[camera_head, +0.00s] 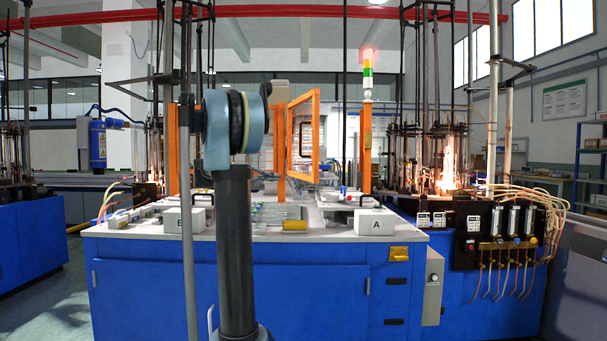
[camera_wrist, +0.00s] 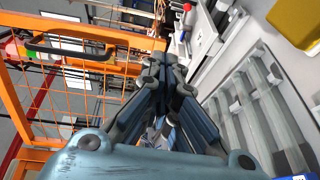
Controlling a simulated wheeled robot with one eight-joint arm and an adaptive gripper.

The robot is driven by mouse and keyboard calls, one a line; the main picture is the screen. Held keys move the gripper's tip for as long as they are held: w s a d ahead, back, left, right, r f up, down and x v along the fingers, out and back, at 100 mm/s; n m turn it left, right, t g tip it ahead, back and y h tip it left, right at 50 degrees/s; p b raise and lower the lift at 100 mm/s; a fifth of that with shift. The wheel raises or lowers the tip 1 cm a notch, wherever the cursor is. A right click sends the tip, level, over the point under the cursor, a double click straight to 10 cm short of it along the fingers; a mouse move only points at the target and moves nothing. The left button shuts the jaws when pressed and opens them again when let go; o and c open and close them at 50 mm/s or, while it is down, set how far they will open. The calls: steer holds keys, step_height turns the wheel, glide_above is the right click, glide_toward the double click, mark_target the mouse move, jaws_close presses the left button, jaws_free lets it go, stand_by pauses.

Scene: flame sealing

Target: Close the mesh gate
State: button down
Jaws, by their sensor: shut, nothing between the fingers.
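The mesh gate (camera_head: 316,140) has an orange frame and a dark handle (camera_head: 301,138). In the head view it stands swung open, at an angle to the orange posts around it. In the wrist view the orange frame and mesh (camera_wrist: 100,38) fill the left side, with a long black handle (camera_wrist: 72,53) across the upper left. My gripper (camera_wrist: 172,68) is shut and empty, its fingertips just right of the handle's end. I cannot tell whether they touch the gate. In the head view my arm hides the gripper.
A blue bench (camera_head: 300,300) with a pale top carries the guard. White boxes marked A (camera_head: 374,221) and B (camera_head: 184,219) stand at its front. An orange post (camera_head: 365,150) with a signal tower (camera_head: 368,75) stands right of the gate. A pale tray (camera_wrist: 262,105) lies right of my gripper.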

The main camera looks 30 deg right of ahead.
steer(key=d+r+h, duration=0.1)
steer(key=d+r, duration=0.1)
steer(key=d, duration=1.3)
steer(key=shift+g, duration=0.3)
